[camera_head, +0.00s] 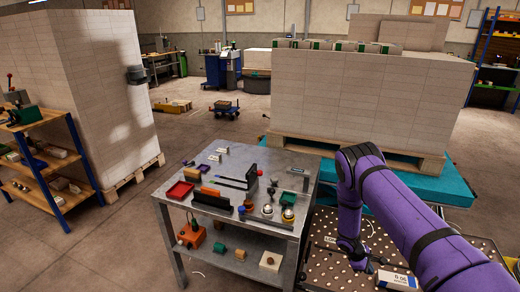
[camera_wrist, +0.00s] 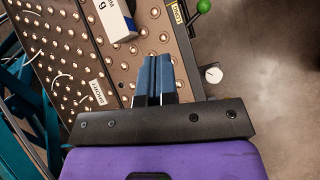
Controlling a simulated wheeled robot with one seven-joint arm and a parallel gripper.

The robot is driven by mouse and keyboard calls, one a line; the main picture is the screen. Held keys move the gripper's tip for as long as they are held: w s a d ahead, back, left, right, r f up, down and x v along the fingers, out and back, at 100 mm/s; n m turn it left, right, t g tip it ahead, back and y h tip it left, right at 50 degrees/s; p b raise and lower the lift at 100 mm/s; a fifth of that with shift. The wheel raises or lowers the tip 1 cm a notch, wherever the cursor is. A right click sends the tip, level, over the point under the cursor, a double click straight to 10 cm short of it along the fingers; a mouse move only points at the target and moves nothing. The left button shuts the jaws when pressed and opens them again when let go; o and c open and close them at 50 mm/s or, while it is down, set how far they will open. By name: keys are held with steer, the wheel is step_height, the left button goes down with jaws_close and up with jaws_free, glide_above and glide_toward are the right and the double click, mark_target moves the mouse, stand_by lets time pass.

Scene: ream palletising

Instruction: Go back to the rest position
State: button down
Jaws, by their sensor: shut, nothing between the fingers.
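My gripper (camera_wrist: 153,68) shows in the wrist view with its two blue fingers side by side, shut with nothing between them. In the head view my purple arm reaches in from the right, and my gripper (camera_head: 362,264) hangs low over the ball-studded table (camera_head: 345,280). A white and blue labelled pack (camera_head: 396,281) lies on that table, right of the gripper. The pack also shows in the wrist view (camera_wrist: 115,20), ahead of the fingers and apart from them.
A grey metal workbench (camera_head: 228,162) with tools and small trays stands left of the arm. Behind it is a large stack of reams (camera_head: 365,100) on a pallet (camera_head: 290,142). Another tall stack (camera_head: 95,80) and a wooden shelf (camera_head: 45,125) stand at left. Floor between the stacks is partly clear.

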steer(key=a+r+m+t+y, duration=0.1)
steer(key=a+r+m, duration=0.1)
steer(key=r, duration=1.4)
steer(key=w+a+r+m+t+y, duration=0.1)
steer(key=a+r+m, duration=0.15)
steer(key=r, duration=1.25)
steer(key=a+r+m+y, duration=0.1)
steer(key=r+m, duration=0.1)
steer(key=r, duration=1.4)
steer(key=s+a+r+m+t+y, duration=0.2)
steer(key=s+a+r+m+t, duration=0.1)
steer(key=s+r, duration=1.25)
steer(key=s+a+r+t+y, duration=0.1)
steer(key=s+a+r, duration=0.1)
steer(key=s, duration=0.7)
steer(key=s+a+r+m+t+y, duration=0.1)
steer(key=s+r, duration=0.4)
steer(key=s, duration=0.5)
steer(key=shift+a, duration=0.75)
steer(key=shift+m, duration=0.25)
